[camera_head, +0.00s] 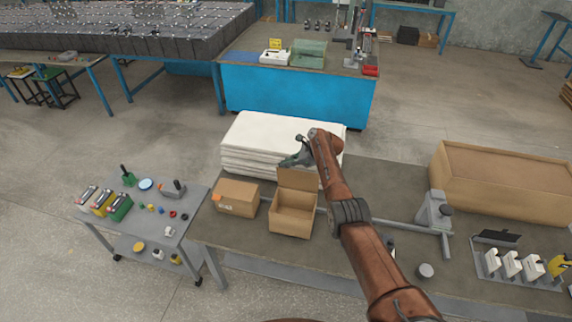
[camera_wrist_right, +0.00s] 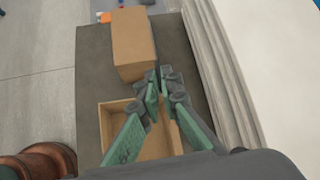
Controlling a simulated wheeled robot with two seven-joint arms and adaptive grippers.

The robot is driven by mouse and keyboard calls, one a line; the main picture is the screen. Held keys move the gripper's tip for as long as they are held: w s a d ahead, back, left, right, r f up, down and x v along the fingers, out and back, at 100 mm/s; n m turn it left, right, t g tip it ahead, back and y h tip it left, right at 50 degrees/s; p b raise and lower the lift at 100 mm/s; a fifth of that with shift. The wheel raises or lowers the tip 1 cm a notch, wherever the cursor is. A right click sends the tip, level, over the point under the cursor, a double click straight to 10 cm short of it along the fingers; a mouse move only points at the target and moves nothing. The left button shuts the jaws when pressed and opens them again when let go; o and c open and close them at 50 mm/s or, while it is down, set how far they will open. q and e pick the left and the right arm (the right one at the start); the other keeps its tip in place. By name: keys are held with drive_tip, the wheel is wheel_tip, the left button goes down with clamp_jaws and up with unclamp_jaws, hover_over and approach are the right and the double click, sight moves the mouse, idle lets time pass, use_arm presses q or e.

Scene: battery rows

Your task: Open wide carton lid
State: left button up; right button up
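An open brown carton (camera_head: 291,213) stands on the workbench, its inside showing empty. Its lid flap (camera_head: 298,179) stands upright along the back edge. My right gripper (camera_head: 290,160) is just above and behind that flap, pointing left; contact cannot be made out. In the right wrist view the gripper's green-and-grey fingers (camera_wrist_right: 165,92) lie close together over the carton's edge, and the open carton (camera_wrist_right: 112,107) is below them. A narrow gap shows between the fingers, but whether they are shut is unclear. My left gripper is not in view.
A closed carton (camera_head: 237,198) stands left of the open one. A stack of white sheets (camera_head: 262,137) lies behind them. A cart (camera_head: 150,222) with small parts stands left.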

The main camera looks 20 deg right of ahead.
drive_tip(key=o, duration=0.4)
drive_tip(key=shift+o, duration=0.2)
drive_tip(key=v, duration=1.2)
